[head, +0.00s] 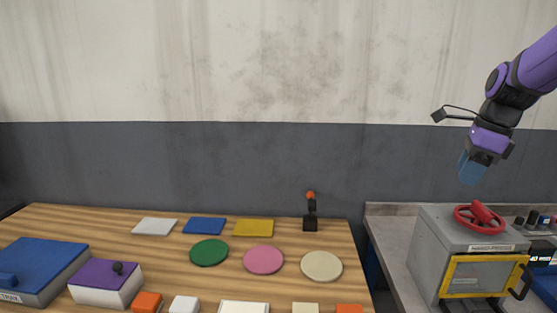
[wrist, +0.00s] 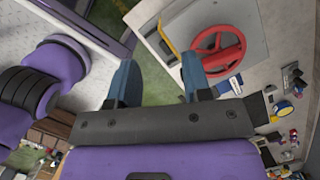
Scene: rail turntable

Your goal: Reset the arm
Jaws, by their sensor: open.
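My purple and black arm comes in from the upper right of the head view. My gripper (head: 472,168) hangs in the air above the left part of the hand press (head: 433,255), pointing down. In the wrist view my gripper (wrist: 157,82) shows two blue fingers set wide apart with nothing between them. It is open and empty. The press's red wheel (head: 480,217) is below and slightly right of the gripper in the head view. In the wrist view the red wheel (wrist: 238,50) lies beyond the right finger, and I see no contact.
A wooden table (head: 190,285) on the left carries coloured square and round plates, a small black stand with a red ball (head: 311,210), a purple-topped box (head: 105,282) and a blue-lidded box (head: 40,265). Small items crowd the grey bench right of the press. The air around the gripper is clear.

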